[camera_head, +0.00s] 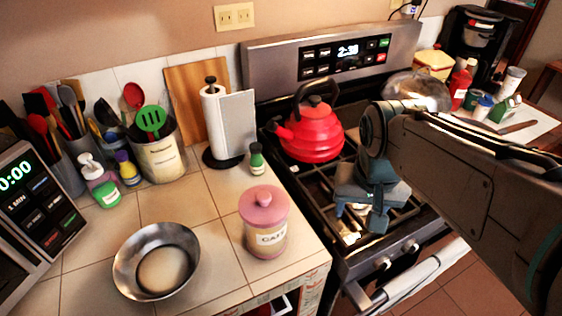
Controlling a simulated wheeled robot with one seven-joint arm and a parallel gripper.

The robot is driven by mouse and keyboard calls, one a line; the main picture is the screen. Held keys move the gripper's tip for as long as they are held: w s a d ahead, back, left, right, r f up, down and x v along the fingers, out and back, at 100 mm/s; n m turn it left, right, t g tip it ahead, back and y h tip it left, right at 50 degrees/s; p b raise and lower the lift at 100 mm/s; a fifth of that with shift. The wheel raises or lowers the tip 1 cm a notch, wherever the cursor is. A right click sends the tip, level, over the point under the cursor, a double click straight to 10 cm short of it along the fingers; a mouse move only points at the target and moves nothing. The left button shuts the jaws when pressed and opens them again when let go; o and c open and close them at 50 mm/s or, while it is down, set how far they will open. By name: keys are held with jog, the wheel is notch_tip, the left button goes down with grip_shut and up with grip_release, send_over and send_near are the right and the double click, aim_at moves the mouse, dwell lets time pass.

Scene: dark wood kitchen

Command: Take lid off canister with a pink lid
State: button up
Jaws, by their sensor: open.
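The canister (264,238) stands upright on the tiled counter near its right front edge. It has a pale body with a label reading "CAFE". Its pink lid (263,206) with a round knob sits on top. My gripper (378,222) is over the stove, to the right of the canister and apart from it. It is open and points downward. Nothing shows between its fingers, though the gap is partly hard to see.
A red kettle (309,130) stands on the stove behind my gripper. A metal bowl (157,262) lies left of the canister. Counter tiles between bowl and canister are clear.

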jog(key=w+a+r+m+g+p, duration=0.1)
jog(key=w+a+r+p, duration=0.1)
jog(key=a+r, duration=0.55)
jog(key=w+a+r+m+g+p, duration=0.1)
jog(key=w+a+r+p, duration=0.2)
jog(key=a, duration=0.7)
send_over(263, 196)
jog(key=f, duration=0.6)
jog(key=shift+w+d+f+b, duration=0.15)
jog(key=shift+d+f+b, duration=0.1)
jog(key=shift+f+b, duration=0.15)
jog(key=shift+a+f+p, duration=0.2)
jog(key=shift+f+p, duration=0.45)
jog(key=shift+f, duration=2.1)
jog(key=shift+c, duration=0.3)
jog(key=c, duration=1)
